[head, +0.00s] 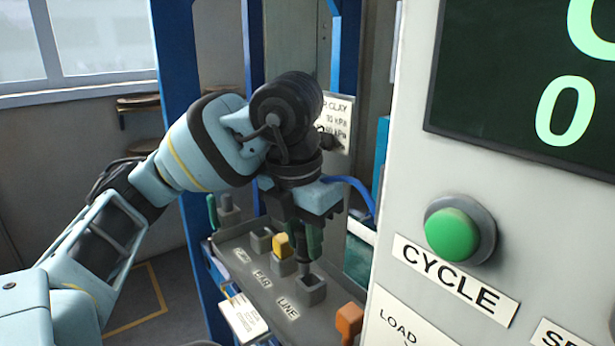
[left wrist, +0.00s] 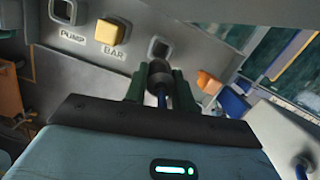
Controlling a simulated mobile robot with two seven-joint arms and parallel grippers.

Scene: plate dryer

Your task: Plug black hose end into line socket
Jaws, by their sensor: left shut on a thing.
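My left gripper (head: 302,248) points down over the sloped grey panel, its green fingers shut on the black hose end (head: 304,268). In the left wrist view the black hose end (left wrist: 158,72) sits between the fingers (left wrist: 159,86), with a blue hose behind it. The line socket (head: 313,291) is a grey block by the LINE label (head: 288,308). In the left wrist view the line socket (left wrist: 161,48) shows its dark opening just beyond the hose end. The tip is close to the socket; I cannot tell whether they touch. My right gripper is out of view.
A yellow block (head: 282,246) stands at BAR, and the PUMP socket (left wrist: 63,11) is empty. An orange block (head: 349,320) is right of the line socket. The large control box (head: 400,230) with a green button stands close on the right.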

